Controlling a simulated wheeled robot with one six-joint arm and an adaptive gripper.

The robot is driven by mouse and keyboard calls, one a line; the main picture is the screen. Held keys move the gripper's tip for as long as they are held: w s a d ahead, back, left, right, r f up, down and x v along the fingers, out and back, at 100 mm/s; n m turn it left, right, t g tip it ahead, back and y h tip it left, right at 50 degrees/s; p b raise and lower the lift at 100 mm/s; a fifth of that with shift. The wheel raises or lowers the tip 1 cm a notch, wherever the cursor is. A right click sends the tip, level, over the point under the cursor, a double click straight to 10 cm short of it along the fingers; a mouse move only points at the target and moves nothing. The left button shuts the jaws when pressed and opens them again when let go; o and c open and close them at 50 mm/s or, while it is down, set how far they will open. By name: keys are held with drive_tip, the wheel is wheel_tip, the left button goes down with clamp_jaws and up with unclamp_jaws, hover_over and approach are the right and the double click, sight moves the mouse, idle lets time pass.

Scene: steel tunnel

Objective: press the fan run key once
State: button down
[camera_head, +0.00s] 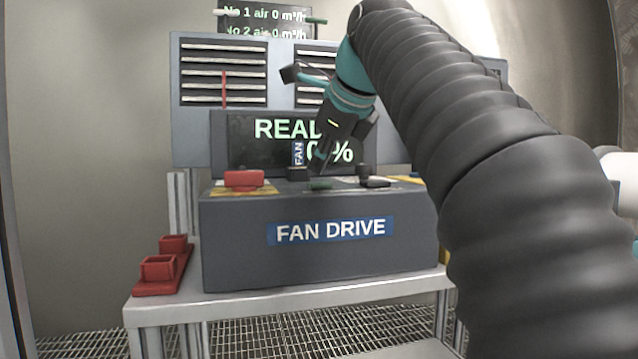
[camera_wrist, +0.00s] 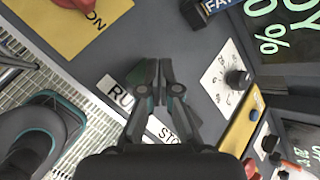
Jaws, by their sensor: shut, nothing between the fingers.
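The fan drive console (camera_head: 320,254) stands in front of me with its control panel on top. In the wrist view my shut fingers (camera_wrist: 158,68) lie over the panel between a RUN label (camera_wrist: 118,92) and a STOP label (camera_wrist: 163,130), both partly covered.
A red switch (camera_head: 243,179) on a yellow plate is at the panel's left. A black FAN switch (camera_head: 298,173) and a dial knob (camera_wrist: 237,80) stand nearby. The display (camera_head: 290,140) behind is partly covered by my gripper. Red holders (camera_head: 160,268) sit at the table's left.

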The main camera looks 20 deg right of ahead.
sight(320, 183)
drive_tip(key=shift+f, duration=0.35)
drive_tip(key=shift+f+b, duration=0.4)
drive_tip(key=shift+f, duration=0.1)
idle(0.9)
drive_tip(key=shift+r, duration=0.1)
drive_tip(key=shift+r+p, duration=0.8)
drive_tip(key=shift+p, duration=0.3)
wheel_tip(320, 183, up, 3)
drive_tip(key=p, duration=0.2)
drive_tip(key=shift+p, duration=0.4)
drive_tip(key=shift+r, duration=1)
